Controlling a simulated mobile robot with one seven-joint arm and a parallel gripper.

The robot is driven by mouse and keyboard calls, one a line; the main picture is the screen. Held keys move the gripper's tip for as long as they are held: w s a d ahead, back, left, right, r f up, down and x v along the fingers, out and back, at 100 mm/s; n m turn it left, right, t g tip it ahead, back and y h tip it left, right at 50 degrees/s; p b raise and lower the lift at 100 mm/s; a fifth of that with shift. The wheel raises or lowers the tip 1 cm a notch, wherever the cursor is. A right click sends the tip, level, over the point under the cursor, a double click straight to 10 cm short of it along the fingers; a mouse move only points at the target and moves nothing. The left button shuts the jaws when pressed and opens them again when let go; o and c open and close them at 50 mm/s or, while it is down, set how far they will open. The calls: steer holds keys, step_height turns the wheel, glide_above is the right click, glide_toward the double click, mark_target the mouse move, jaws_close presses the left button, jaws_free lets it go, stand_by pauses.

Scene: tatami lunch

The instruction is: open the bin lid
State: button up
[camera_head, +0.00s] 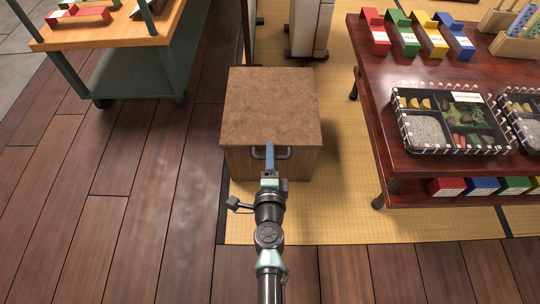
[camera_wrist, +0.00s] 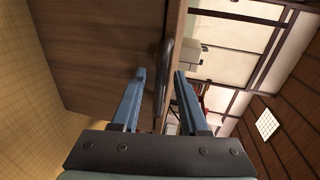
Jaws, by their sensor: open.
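The bin is a wooden box (camera_head: 240,162) with a flat brown lid (camera_head: 270,103), standing in the middle of the head view. The lid lies flat and looks closed. A dark bar handle (camera_head: 285,153) sits at the near upper edge of the bin; it also shows as a curved bar in the wrist view (camera_wrist: 167,52). My gripper (camera_head: 270,150) is at this handle. In the wrist view my two blue fingers (camera_wrist: 160,72) are apart, with the handle between them in the picture. I cannot tell whether either finger touches it.
A dark red table (camera_head: 375,117) with trays and coloured boxes stands to the right. A green cart (camera_head: 125,75) with an orange top stands at the upper left. The wooden floor (camera_head: 120,220) to the left is clear, and tatami (camera_head: 340,210) lies around the bin.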

jaws_close()
steer(key=shift+f, duration=0.1)
